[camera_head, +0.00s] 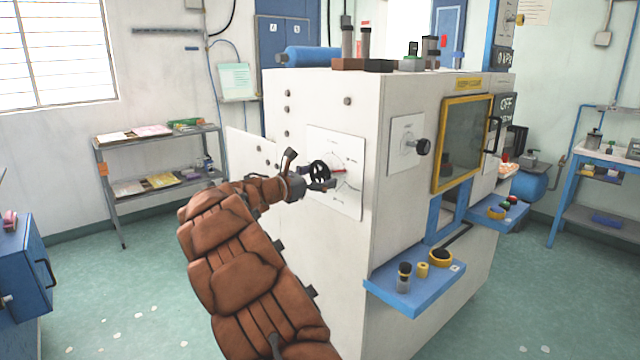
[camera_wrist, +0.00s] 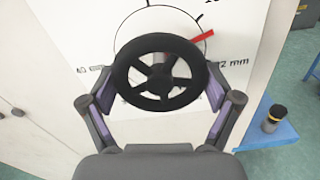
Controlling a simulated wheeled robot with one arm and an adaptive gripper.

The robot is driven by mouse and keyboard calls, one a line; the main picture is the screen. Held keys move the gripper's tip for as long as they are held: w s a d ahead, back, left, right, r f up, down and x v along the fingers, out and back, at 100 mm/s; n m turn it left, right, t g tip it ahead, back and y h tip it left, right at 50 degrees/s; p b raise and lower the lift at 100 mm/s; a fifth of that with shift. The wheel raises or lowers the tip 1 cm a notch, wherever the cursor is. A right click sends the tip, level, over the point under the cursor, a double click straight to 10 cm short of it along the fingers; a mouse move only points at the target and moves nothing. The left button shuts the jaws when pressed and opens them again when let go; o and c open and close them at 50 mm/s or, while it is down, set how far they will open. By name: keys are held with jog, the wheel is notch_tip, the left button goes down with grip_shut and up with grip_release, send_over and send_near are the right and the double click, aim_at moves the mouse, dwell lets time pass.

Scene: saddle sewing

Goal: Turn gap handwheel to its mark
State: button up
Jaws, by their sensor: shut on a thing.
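The gap handwheel (camera_wrist: 158,72) is a black spoked wheel in front of a white dial plate (camera_wrist: 112,30) with a printed arc, tick marks and mm figures. A red pointer or mark (camera_wrist: 203,37) shows at the wheel's upper right in the wrist view. In the head view the handwheel (camera_head: 319,173) sits on the left face of the white machine, with its dial plate (camera_head: 350,200) around it. My gripper (camera_wrist: 158,92) has a finger on each side of the wheel, purple pads against its rim. It also shows in the head view (camera_head: 308,172). The wheel hides the dial's centre.
The white machine (camera_head: 320,275) stands mid-room. A blue shelf (camera_head: 405,290) with small jars juts from its front; it also shows in the wrist view (camera_wrist: 262,138). A black knob (camera_head: 423,147) sits on the front face. A grey rack (camera_head: 155,169) stands behind at left.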

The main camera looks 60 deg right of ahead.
jog(key=m+b, duration=0.3)
jog(key=shift+w+f+m, duration=0.1)
jog(key=shift+m, duration=0.3)
jog(key=m+b, duration=0.3)
jog(key=b, duration=0.1)
jog(key=shift+m, duration=0.3)
jog(key=m+b, duration=0.4)
jog(key=shift+w+m+b, duration=0.1)
jog(key=shift+m+b, duration=0.2)
jog(key=shift+b, duration=0.05)
jog(key=m+b, duration=0.3)
jog(key=shift+m+b, duration=0.3)
jog(key=shift+b, duration=0.1)
jog(key=m+b, duration=0.3)
jog(key=shift+m+b, duration=0.3)
jog(key=shift+m, duration=0.1)
jog(key=m+b, duration=0.3)
jog(key=m, duration=0.3)
jog(key=m+b, duration=0.1)
jog(key=m, duration=0.1)
jog(key=shift+r+b, duration=0.3)
jog(key=shift+r+m, duration=0.1)
jog(key=shift+m, duration=1.3)
